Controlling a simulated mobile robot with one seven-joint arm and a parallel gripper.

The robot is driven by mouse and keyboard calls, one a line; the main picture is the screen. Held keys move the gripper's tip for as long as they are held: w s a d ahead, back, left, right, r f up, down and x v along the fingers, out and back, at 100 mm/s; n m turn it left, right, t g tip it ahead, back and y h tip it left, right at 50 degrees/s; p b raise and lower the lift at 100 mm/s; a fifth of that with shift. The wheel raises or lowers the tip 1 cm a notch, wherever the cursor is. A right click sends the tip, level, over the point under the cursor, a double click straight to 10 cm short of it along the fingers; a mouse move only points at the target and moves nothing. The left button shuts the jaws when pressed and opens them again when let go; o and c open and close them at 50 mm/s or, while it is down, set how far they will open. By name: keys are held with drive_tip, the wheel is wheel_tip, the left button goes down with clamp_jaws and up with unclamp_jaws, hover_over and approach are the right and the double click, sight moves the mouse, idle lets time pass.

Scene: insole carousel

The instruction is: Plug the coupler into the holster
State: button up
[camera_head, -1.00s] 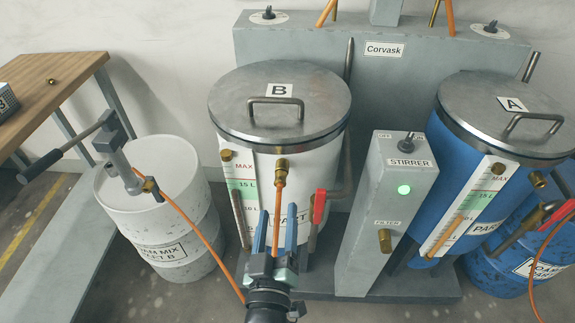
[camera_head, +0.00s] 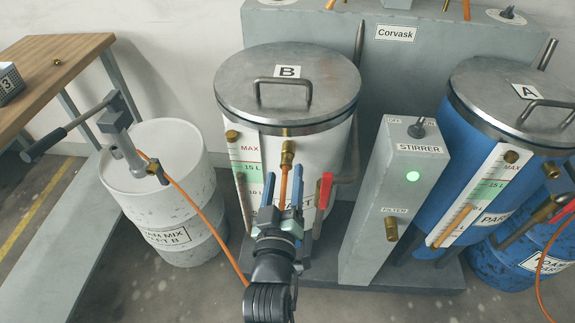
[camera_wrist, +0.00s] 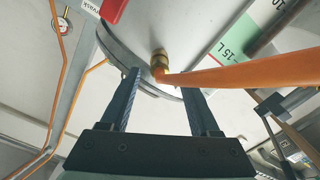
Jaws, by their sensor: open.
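The coupler (camera_head: 288,154) is a brass fitting on the front of the white tank B (camera_head: 345,130), with an orange hose hanging from it. It also shows in the wrist view (camera_wrist: 159,64). My gripper (camera_head: 284,178) is open just below and in front of it, its two blue fingers on either side of the hose. In the wrist view my fingers (camera_wrist: 160,82) point at the coupler, which lies beyond the gap between the tips. I cannot tell for certain which part is the holster. A brass fitting (camera_head: 391,229) sits under a FILTER label on the grey stirrer box.
A red-handled valve (camera_head: 324,188) stands close right of my gripper. The grey stirrer box (camera_head: 370,200) and blue tank A (camera_head: 455,135) are farther right. A white drum (camera_head: 165,175) with a hand pump (camera_head: 118,135) stands left, beside a wooden bench (camera_head: 60,55).

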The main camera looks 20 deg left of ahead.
sight(285, 176)
drive_tip(key=shift+b+x, duration=0.5)
drive_tip(key=shift+x, duration=1.15)
clamp_jaws()
idle(1.2)
drive_tip(key=shift+s, duration=0.15)
drive_tip(key=shift+p+v, duration=1.5)
drive_tip(key=shift+v, duration=1.35)
drive_tip(key=shift+r, duration=0.1)
